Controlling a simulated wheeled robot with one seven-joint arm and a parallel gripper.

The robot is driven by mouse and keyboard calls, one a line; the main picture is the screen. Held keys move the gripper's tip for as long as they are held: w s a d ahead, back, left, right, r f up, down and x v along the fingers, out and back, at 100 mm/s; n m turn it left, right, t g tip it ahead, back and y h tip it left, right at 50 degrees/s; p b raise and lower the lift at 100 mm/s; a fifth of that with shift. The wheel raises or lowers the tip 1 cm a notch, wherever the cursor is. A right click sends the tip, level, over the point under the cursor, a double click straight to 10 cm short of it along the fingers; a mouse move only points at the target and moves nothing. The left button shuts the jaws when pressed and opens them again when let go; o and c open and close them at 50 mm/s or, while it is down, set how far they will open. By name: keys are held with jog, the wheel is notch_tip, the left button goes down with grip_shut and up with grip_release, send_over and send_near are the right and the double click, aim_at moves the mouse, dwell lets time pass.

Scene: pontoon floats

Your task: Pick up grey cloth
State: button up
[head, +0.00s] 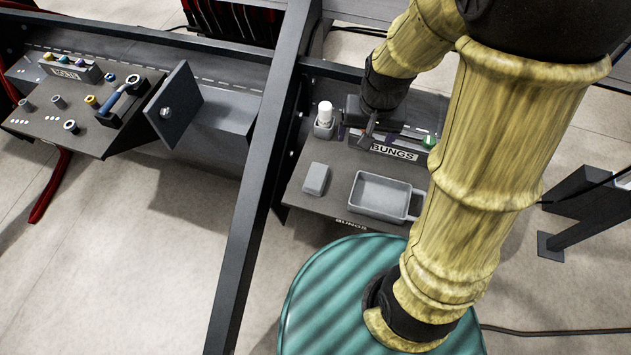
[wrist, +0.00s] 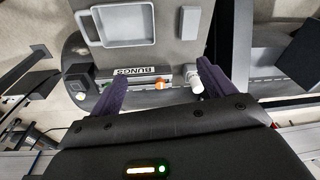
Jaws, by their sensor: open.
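A small grey folded-looking pad (head: 316,178), which seems to be the grey cloth, lies on the dark bench panel left of a grey tray. Its edge shows at the top of the wrist view (wrist: 187,4). My gripper (head: 368,132) hangs over the back of the panel near the BUNGS label, behind and to the right of the pad and apart from it. In the wrist view my gripper (wrist: 163,84) is open, its two purple fingers wide apart with nothing held between them.
The grey tray (head: 380,194) looks empty. A white-capped bottle (head: 325,112) stands in a holder behind the pad, close to one finger in the wrist view. A green item (head: 430,141) sits at the back right. A dark beam (head: 255,200) runs left of the panel.

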jog(key=w+a+f+m+g+b, duration=0.1)
jog(key=w+a+f+m+b, duration=0.1)
jog(key=w+a+f+b, duration=0.2)
jog(key=w+a+f, duration=0.3)
jog(key=a+f, duration=0.3)
jog(key=f, duration=0.2)
jog(key=shift+a+g+b, duration=0.3)
jog(key=shift+a, duration=0.1)
jog(key=shift+f, duration=0.1)
send_over(316, 176)
notch_tip(316, 176, down, 12)
jog(key=shift+s+a+f+b, duration=0.1)
jog(key=shift+s+a+b, duration=0.05)
jog(key=shift+b, duration=0.15)
jog(key=shift+f, duration=0.1)
notch_tip(316, 176, down, 5)
jog(key=shift+c, duration=0.2)
